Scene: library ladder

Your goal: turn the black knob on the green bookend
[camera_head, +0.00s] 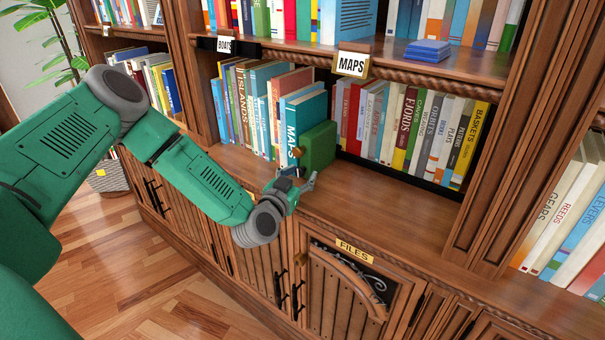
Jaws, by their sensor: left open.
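The green bookend (318,147) is a block on the wooden shelf ledge, at the right end of a row of books. A small brownish knob-like piece (297,152) shows at its left front edge; I cannot make out a clearly black knob. My left gripper (298,182) is open, just below and in front of the bookend, over the ledge's front. Its fingers appear empty and apart from the bookend. Dark parts near the fingers are too small to tell apart. My right gripper is not in view.
A teal MAPS book (305,122) leans beside the bookend. Another book row (420,130) stands behind to the right. The ledge (400,205) to the right is clear. Below are cabinet doors with a FILES label (355,251). A blue stack (428,50) lies on the upper shelf.

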